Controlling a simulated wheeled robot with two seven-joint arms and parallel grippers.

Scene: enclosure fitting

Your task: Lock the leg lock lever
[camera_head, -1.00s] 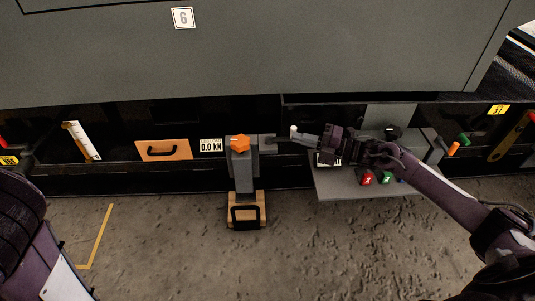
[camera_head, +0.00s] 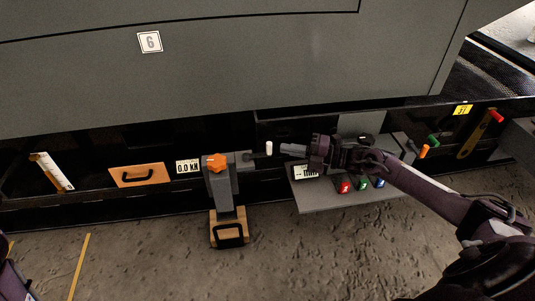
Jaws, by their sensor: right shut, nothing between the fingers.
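A grey support leg (camera_head: 221,186) with an orange star knob (camera_head: 215,162) on top stands upright at the centre left of the head view. Its foot is on a wooden block (camera_head: 228,228) with a black handle. A dark lever (camera_head: 256,156) juts right from the leg's top and carries a white upright knob (camera_head: 269,148). My right gripper (camera_head: 286,149) reaches in from the right, shut and empty. Its tips point left at the white knob, with a small gap between. My left gripper is out of view.
A large grey panel (camera_head: 240,70) overhangs above. An orange plate with a handle (camera_head: 140,175) and a "0.0 kN" display (camera_head: 188,166) are left of the leg. Floor in front is open.

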